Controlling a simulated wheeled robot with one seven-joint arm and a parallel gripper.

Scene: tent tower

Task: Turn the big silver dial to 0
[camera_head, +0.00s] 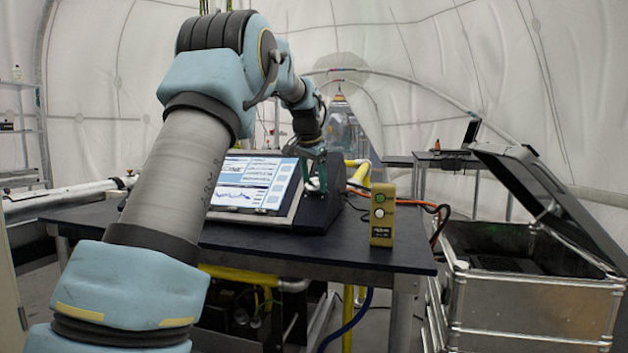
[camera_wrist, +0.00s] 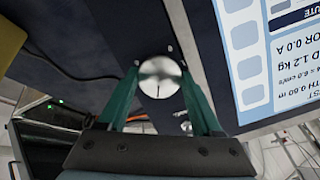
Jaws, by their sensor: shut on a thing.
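The big silver dial (camera_wrist: 160,78) shows in the wrist view as a round metal knob with a dark line on its face, beside the screen of the console. My gripper (camera_wrist: 160,88) has its two green fingers on either side of the dial, shut on it. The line points toward the bottom of the wrist picture. No number scale around the dial is readable. In the head view my gripper (camera_head: 317,172) is at the right side of the console (camera_head: 285,224), and its fingers and my arm hide the dial there.
The console's lit screen (camera_head: 250,182) faces me on the dark table (camera_head: 330,250). A yellow-brown box with buttons (camera_head: 382,215) stands right of the console. Cables and yellow pipes run behind. An open metal case (camera_head: 530,310) stands right of the table.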

